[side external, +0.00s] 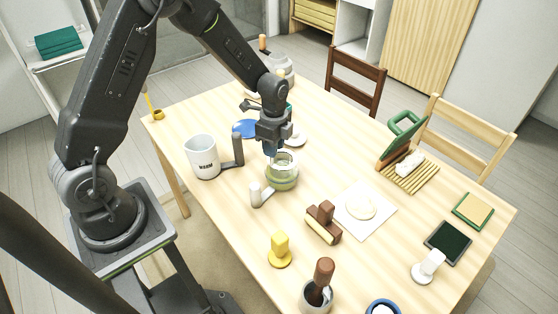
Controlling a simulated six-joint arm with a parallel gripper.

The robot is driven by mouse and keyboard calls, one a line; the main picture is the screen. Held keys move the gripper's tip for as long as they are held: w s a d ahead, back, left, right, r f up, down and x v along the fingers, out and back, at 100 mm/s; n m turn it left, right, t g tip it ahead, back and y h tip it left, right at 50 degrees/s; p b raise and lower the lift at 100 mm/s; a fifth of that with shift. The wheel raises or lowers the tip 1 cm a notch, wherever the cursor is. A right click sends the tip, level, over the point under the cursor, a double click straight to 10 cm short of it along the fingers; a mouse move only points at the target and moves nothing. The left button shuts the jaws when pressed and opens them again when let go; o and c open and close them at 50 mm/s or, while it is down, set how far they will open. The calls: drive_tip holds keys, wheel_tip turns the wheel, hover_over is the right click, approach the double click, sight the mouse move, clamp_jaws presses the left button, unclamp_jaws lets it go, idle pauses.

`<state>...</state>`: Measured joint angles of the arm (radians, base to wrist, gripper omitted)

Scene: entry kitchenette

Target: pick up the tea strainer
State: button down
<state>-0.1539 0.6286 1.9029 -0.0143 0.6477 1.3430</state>
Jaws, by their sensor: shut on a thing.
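My gripper (271,149) points down over a round glass vessel with green contents (283,180), near the middle of the table. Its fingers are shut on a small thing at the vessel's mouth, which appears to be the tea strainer. The fingers and the vessel's rim hide most of it, so its shape is unclear. I cannot tell whether it touches the vessel.
A white pitcher marked WARM (202,158) stands left of my gripper. A white upright piece (257,194) is at front left of the vessel. A brown block (324,222), a yellow stamp-like piece (280,249) and a white sheet (378,220) lie nearer the front.

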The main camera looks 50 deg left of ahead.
drive_tip(key=r, duration=1.2)
drive_tip(key=shift+w+d+r, duration=0.1)
drive_tip(key=shift+w+r, duration=0.1)
drive_tip(key=shift+w, duration=0.15)
drive_tip(key=s, duration=1.4)
drive_tip(key=shift+f, duration=0.25)
drive_tip(key=n, duration=1.3)
hover_over(278, 166)
wheel_tip(278, 166, down, 4)
drive_tip(key=shift+d+f, duration=0.1)
drive_tip(key=shift+f, duration=0.1)
